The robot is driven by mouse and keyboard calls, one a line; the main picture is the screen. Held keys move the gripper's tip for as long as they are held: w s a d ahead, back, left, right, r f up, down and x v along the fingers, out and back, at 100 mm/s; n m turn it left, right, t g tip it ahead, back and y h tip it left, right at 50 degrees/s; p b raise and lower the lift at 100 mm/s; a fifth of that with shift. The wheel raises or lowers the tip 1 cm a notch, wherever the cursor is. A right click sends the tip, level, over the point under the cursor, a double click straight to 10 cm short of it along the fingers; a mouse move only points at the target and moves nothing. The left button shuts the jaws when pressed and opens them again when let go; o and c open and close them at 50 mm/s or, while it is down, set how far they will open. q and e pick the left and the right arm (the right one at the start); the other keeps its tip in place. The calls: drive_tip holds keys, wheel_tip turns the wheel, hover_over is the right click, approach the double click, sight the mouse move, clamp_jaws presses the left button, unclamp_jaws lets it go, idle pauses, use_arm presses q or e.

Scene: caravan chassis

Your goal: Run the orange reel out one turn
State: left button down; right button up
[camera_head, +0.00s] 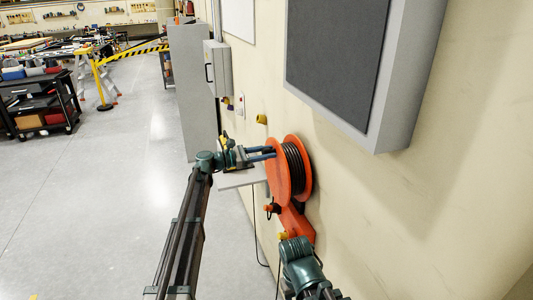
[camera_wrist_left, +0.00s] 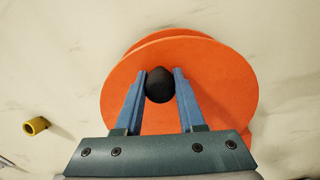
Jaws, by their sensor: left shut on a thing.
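The orange reel (camera_head: 280,172) is mounted on the wall, with black cable (camera_head: 293,167) wound between its two discs. In the left wrist view its orange face (camera_wrist_left: 220,90) fills the middle. A black knob (camera_wrist_left: 160,85) stands out from that face. My left gripper (camera_head: 272,153) is at the reel's face, and in the left wrist view its blue fingers (camera_wrist_left: 160,88) are shut on the black knob from both sides. My right arm (camera_head: 302,265) comes in at the bottom of the head view below the reel; its fingers cannot be made out.
An orange bracket (camera_head: 297,222) sits below the reel. A grey panel (camera_head: 345,60) juts from the wall at upper right. A grey box (camera_head: 217,68) and a tall grey cabinet (camera_head: 190,90) stand beyond. A yellow peg (camera_wrist_left: 36,126) is left of the reel.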

sight(281, 162)
use_arm(q)
drive_tip(key=shift+s, duration=0.1)
drive_tip(key=m, duration=0.1)
drive_tip(key=s+m, duration=0.1)
drive_tip(key=s+d+m, duration=0.1)
drive_tip(key=shift+s+f, duration=0.25)
drive_tip(key=shift+s+d+f+m+b, duration=0.2)
drive_tip(key=shift+s+m+b, duration=0.15)
drive_tip(key=shift+m, duration=0.3)
drive_tip(key=shift+s+d+f+m+b, duration=0.15)
drive_tip(key=shift+s+f+m+b, duration=0.1)
drive_tip(key=shift+s+m, duration=0.3)
drive_tip(key=shift+s+d+f+m+b, duration=0.2)
drive_tip(key=shift+s+m+b, duration=0.1)
drive_tip(key=shift+m, duration=0.4)
drive_tip(key=c, duration=0.5)
unclamp_jaws()
drive_tip(key=shift+a, duration=0.15)
drive_tip(key=v, duration=1.3)
drive_tip(key=shift+s+a, duration=0.2)
drive_tip(key=shift+a, duration=0.05)
